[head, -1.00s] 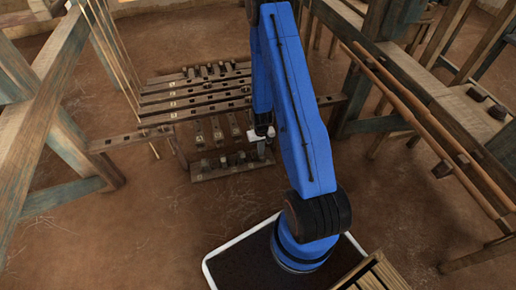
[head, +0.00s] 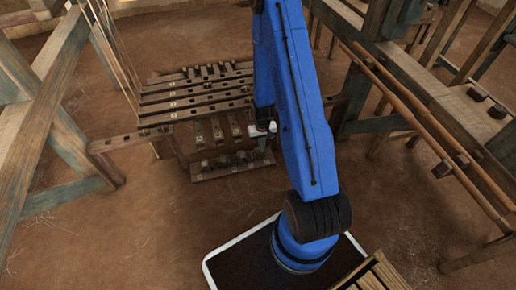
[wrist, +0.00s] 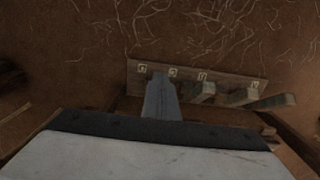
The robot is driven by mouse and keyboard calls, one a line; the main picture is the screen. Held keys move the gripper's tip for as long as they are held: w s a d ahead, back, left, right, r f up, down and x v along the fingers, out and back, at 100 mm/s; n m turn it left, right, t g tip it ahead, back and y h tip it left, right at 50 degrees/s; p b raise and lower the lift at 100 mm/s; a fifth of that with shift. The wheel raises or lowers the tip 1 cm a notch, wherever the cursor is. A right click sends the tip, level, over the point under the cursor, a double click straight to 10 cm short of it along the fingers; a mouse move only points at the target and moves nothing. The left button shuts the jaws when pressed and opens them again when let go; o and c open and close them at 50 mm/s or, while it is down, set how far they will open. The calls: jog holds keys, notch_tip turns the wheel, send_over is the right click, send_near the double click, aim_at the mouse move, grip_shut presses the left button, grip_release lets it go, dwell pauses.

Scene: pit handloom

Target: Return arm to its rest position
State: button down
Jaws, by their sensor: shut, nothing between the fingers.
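My blue arm (head: 300,110) rises from its base and folds over at the top of the head view, out of frame. My gripper (head: 262,143) hangs from it, small and dark below a white part, just right of the treadles. In the wrist view its narrow grey fingers (wrist: 161,97) are together, with nothing seen between them. They overlap the marked treadle board (wrist: 215,80) in the picture; the gap to it cannot be judged.
Treadles with a slatted wooden rack (head: 195,97) stand left of my arm. Loom posts (head: 45,130) rise at the left. A beam with long rods (head: 425,115) runs along the right. Bare earth floor (head: 130,235) lies open at the front left.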

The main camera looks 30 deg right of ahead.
jog(key=shift+s+r, duration=0.1)
jog(key=shift+r, duration=0.25)
dwell(0.3)
jog(key=s+a+r+n+t, duration=0.1)
jog(key=a+r, duration=0.2)
jog(key=r, duration=0.8)
jog(key=s+a+r, duration=0.1)
jog(key=a+r, duration=0.1)
jog(key=r, duration=0.9)
jog(key=s+a+r+n+t, duration=0.1)
jog(key=a+r, duration=0.2)
jog(key=r, duration=0.8)
jog(key=s+a+r+t, duration=0.1)
jog(key=s+a+r, duration=0.2)
jog(key=s+r, duration=0.6)
jog(key=s+a+r+n+t, duration=0.1)
jog(key=s+a+r, duration=0.2)
jog(key=s+r, duration=0.6)
jog(key=s, duration=0.5)
jog(key=shift+s+a+r+t, duration=0.15)
jog(key=shift+a+r+t, duration=0.05)
jog(key=shift+a+t, duration=0.2)
